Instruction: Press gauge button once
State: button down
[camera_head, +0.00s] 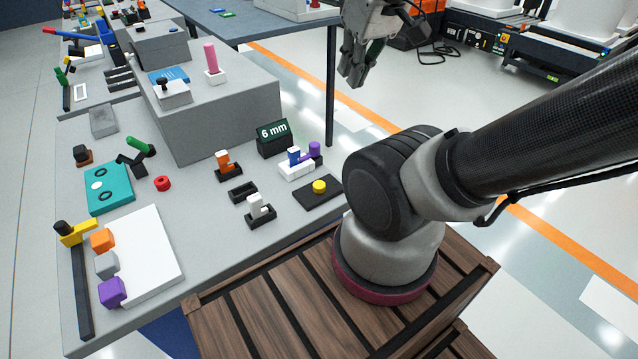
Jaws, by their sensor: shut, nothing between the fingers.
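A dark box with a display reading "6 mm" (273,138), which looks like the gauge, stands on the grey table. A round yellow button (319,186) sits on a flat black plate (304,199) in front of it and to the right, near the table's edge. I cannot tell for sure that this is the gauge button. My gripper (352,77) is shut and empty, pointing down. It appears at the top of the picture, above and beyond the button and apart from it, seemingly over the floor past the table's edge.
A white block with blue and purple pegs (297,168) stands close behind the button. Orange (228,166) and white (259,210) pieces in black holders stand to its left. A tall grey block (215,125) rises further back. The table front (190,200) is partly clear.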

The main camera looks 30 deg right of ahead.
aim_at(319, 185)
jog(key=k+j, duration=0.4)
jog(key=k, duration=0.2)
jog(key=z, duration=1.6)
